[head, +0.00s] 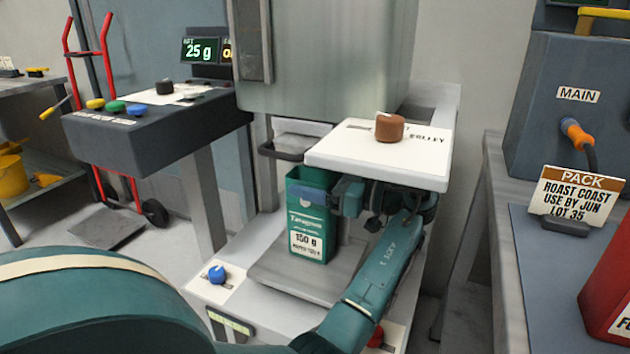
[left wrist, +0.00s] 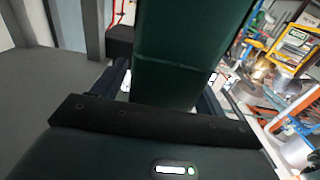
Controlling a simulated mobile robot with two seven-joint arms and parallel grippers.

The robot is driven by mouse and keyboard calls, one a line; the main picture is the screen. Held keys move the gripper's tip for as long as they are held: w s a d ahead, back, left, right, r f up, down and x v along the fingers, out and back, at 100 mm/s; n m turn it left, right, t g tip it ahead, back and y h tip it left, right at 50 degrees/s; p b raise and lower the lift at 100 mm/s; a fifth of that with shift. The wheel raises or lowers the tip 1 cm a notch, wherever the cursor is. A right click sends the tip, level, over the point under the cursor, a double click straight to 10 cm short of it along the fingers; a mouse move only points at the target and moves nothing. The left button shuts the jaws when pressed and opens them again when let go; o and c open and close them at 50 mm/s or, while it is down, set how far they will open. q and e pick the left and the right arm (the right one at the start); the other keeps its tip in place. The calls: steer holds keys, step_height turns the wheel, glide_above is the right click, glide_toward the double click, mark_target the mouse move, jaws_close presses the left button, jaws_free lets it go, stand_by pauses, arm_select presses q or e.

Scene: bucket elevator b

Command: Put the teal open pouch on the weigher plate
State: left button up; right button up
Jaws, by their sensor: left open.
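The teal open pouch (head: 309,240), with a white 150 g label, stands upright on the grey weigher plate (head: 275,279) under the filling spout area. My left gripper (head: 318,192) is at the upper part of the pouch, reaching in from its right side. Its jaws are open, with the pouch between or very near the fingers. In the left wrist view the pouch (left wrist: 180,55) fills the middle, between the two dark fingers. Whether a finger touches it cannot be told. My right gripper does not show.
A white shelf (head: 350,165) with a brown knob (head: 390,127) overhangs my left gripper closely. A blue knob (head: 217,274) and a red knob (head: 376,337) sit on the machine base. A control desk (head: 150,125) stands left; a bench with a PACK sign (head: 575,197) stands right.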

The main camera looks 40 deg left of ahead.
mark_target(334, 184)
arm_select(q)
steer(key=shift+r, duration=0.2)
steer(key=p+v, duration=0.1)
steer(key=v, duration=0.6)
steer(key=shift+d, duration=0.25)
